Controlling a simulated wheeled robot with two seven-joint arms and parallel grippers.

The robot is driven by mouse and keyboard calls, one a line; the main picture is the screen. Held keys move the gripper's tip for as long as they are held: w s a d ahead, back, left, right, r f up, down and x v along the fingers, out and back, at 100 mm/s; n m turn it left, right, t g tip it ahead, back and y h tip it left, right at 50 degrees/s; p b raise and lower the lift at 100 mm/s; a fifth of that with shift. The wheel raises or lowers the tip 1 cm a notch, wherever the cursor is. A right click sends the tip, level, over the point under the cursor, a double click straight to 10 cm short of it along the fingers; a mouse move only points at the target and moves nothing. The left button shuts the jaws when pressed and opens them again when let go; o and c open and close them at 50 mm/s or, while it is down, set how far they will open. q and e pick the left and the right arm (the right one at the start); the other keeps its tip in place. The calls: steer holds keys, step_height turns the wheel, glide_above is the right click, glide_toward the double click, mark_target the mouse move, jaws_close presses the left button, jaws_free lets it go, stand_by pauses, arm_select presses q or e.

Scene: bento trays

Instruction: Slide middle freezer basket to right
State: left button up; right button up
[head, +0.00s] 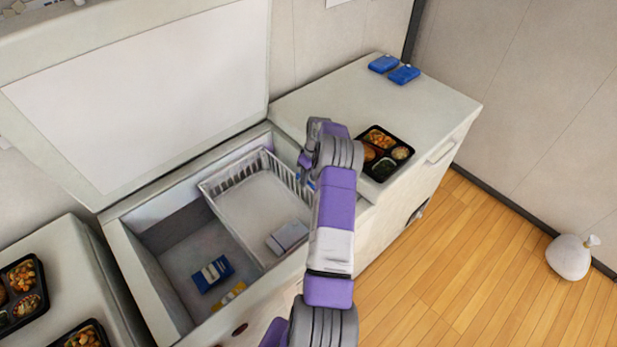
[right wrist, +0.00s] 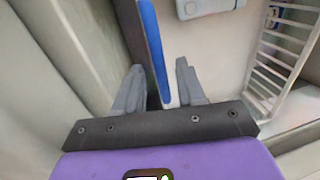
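The white basket (head: 258,205) with slatted walls sits in the right part of the open chest freezer (head: 128,215). A grey-white pack (head: 288,237) lies in it and shows in the right wrist view (right wrist: 205,8). My right gripper (head: 306,172) is at the basket's right edge. In the right wrist view its two fingers (right wrist: 158,88) are apart, with a blue strip (right wrist: 153,45) running between them. The strip seems to lie along the basket's right edge; I cannot tell whether the fingers touch it. My arm hides part of that edge. My left gripper is not in view.
The freezer's left part holds a blue-and-white pack (head: 212,274) and a yellow pack (head: 229,296) low down. The lid (head: 150,85) is raised. The right counter (head: 345,95) bears a bento tray (head: 384,151) and two blue packs (head: 404,74). More trays (head: 22,290) stand at left.

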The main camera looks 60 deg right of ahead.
step_height(320, 180, up, 8)
steer(key=d, duration=0.1)
steer(key=shift+s+d+f+p, duration=0.15)
steer(key=shift+s+f+p, duration=0.15)
steer(key=shift+p, duration=0.1)
